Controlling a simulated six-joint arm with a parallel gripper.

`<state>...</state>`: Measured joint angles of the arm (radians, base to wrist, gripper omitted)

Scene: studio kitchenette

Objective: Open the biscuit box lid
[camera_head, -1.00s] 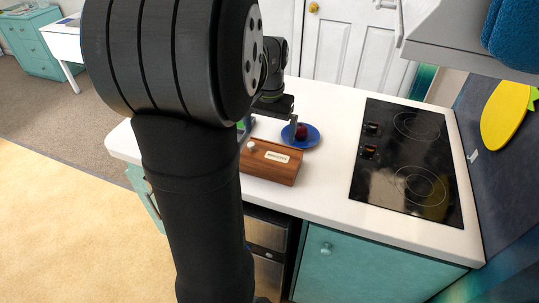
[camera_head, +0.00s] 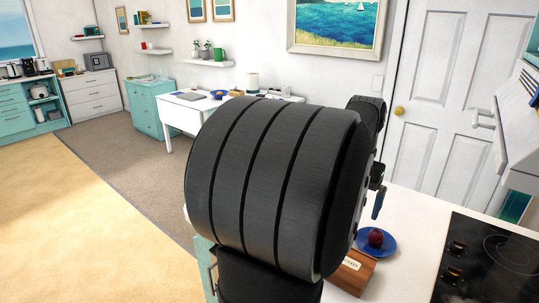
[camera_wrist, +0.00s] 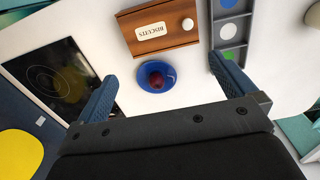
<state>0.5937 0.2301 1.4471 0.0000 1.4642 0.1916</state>
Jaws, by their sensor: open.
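The biscuit box (camera_wrist: 158,42) is wooden, with a white label and a round white knob (camera_wrist: 188,24) near one end. It looks shut in the wrist view, where its top edge is partly cut off. In the head view only a corner of the box (camera_head: 352,272) shows; my arm hides the rest, including the knob. My gripper (camera_wrist: 162,70) is open and empty, its two blue fingers apart, with the box beyond the fingertips. In the head view part of it (camera_head: 377,203) shows above the counter, behind my arm.
A blue plate (camera_wrist: 142,92) with a dark red fruit (camera_wrist: 156,80) lies beside the box. A grey compartment tray (camera_wrist: 213,40) lies near the knob end. A black hob (camera_head: 490,262) is at the right. White counter is bare between them.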

